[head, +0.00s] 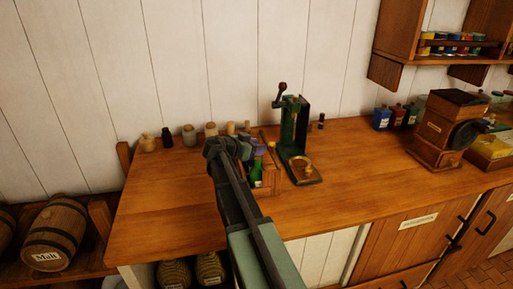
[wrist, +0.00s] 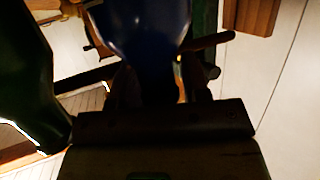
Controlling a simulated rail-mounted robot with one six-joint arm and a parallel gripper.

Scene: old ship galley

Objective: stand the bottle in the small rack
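A dark blue bottle (wrist: 145,28) fills the top middle of the wrist view, with its narrow end toward my gripper (wrist: 160,85). The dark fingers are on both sides of that narrow part and look closed on it; the contact is in deep shadow. In the head view my arm reaches over the counter and its end hides most of the gripper. The small wooden rack (head: 272,182) stands just right of my arm's end. A green bottle (head: 257,172) stands at its left side, and purple-blue shapes show above it. The blue bottle's base is out of view.
A green press (head: 293,140) stands close to the right of the rack. Several small jars (head: 189,135) line the wall behind. A wooden grinder (head: 443,130) is farther right. The counter (head: 160,215) is clear at the left and front.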

